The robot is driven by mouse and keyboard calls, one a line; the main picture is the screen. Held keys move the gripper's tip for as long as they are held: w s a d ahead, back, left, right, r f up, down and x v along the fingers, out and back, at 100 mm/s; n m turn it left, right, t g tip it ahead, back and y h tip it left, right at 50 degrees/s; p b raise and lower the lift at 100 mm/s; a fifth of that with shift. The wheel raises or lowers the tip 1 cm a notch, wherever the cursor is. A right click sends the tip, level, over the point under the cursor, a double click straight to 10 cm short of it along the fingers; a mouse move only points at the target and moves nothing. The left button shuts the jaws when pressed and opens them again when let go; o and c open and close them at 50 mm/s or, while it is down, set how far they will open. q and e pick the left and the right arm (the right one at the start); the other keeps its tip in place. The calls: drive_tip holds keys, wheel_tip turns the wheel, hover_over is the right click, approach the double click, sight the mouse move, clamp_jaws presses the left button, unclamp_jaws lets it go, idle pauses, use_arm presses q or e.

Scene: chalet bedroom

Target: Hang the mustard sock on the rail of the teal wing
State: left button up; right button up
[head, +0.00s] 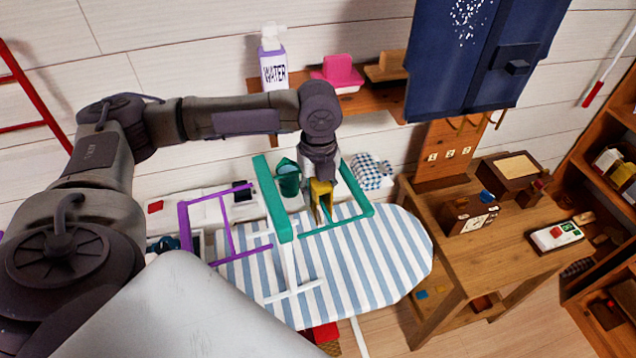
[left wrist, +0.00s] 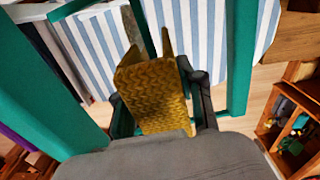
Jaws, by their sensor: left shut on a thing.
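The mustard sock (head: 321,193) is held in my left gripper (head: 320,180), which is shut on it, over the teal wing (head: 273,205) of the drying rack. In the left wrist view the sock (left wrist: 155,92) is a folded, patterned piece with two flaps between the fingers of my left gripper (left wrist: 160,88). The teal bars of the wing (left wrist: 240,60) run on both sides of it. In the head view a thin teal rail (head: 340,223) runs near the sock's lower end. I cannot tell if the sock touches a rail. My right gripper is not in view.
A purple wing (head: 183,225) stands left of the teal one. The striped ironing board (head: 395,245) lies behind and below. A green bucket (head: 288,180) and a checked cloth (head: 370,172) are close by. A wooden desk (head: 425,225) stands at right.

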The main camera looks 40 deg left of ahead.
use_arm(q)
drive_tip(key=shift+f+b, duration=0.35)
drive_tip(key=shift+f, duration=1.45)
drive_tip(key=o, duration=1.1)
